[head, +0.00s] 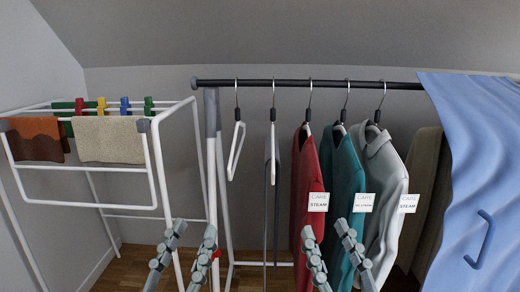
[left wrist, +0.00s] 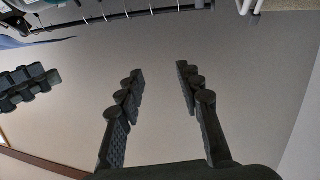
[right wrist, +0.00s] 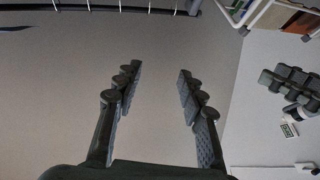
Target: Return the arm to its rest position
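In the head view my left gripper (head: 194,228) is at the bottom, left of centre, in front of the rack's left post. Its two fingers point up and stand apart with nothing between them. My right gripper (head: 325,228) is to its right, in front of the red and teal garments, also open and empty. The left wrist view shows the left fingers (left wrist: 160,70) spread with only plain wall behind. The right wrist view shows the right fingers (right wrist: 160,70) spread the same way. The arms behind the grippers are mostly out of the head view.
A clothes rail (head: 285,83) carries empty hangers (head: 236,150), a red garment (head: 303,195), a teal one (head: 345,178) and a pale grey one (head: 384,180). A blue cloth (head: 475,150) hangs at right. A drying rack (head: 90,202) with cloths and pegs stands at left.

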